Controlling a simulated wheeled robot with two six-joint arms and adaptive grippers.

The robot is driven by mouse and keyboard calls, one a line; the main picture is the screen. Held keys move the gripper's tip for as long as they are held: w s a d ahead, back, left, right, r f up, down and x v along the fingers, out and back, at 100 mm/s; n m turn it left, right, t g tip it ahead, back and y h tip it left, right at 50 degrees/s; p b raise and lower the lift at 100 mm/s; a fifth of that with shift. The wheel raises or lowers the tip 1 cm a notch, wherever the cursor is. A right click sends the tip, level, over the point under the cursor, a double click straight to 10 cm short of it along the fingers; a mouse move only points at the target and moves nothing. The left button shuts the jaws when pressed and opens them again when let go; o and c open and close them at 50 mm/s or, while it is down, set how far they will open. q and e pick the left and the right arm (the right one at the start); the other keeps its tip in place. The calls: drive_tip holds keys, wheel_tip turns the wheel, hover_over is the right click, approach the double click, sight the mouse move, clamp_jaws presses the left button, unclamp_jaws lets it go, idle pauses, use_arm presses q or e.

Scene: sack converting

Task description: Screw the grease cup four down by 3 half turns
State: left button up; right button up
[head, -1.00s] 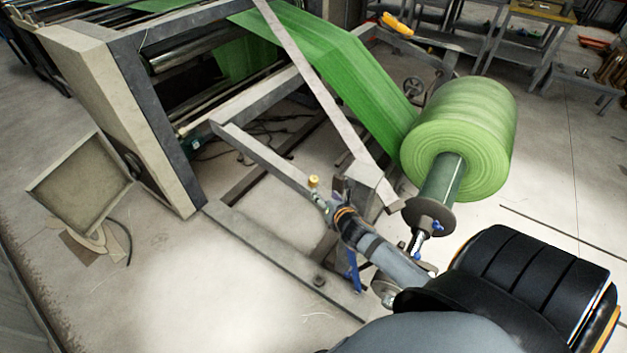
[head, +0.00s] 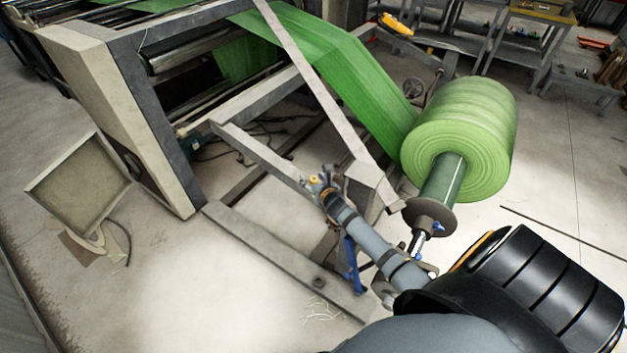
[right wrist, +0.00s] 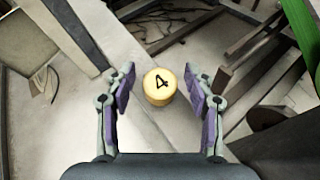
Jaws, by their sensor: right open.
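The grease cup four (right wrist: 160,87) is a yellow round cap marked with a black 4, seen from its top in the right wrist view. In the head view it shows small and yellow (head: 313,180) on the machine's grey beam. My right gripper (right wrist: 163,93) is open, with its purple-padded fingers on either side of the cup and visible gaps to it on both sides. In the head view my right gripper (head: 318,187) is at the cup and partly covers it. My left gripper is not in view.
A big green film roll (head: 470,130) on a shaft stands right of my arm. A slanted grey bar (head: 325,90) rises behind the gripper. A grey tray-like box (head: 80,180) is at the left. The floor in front is mostly clear.

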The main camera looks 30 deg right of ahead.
drive_tip(key=shift+c, duration=0.3)
clamp_jaws()
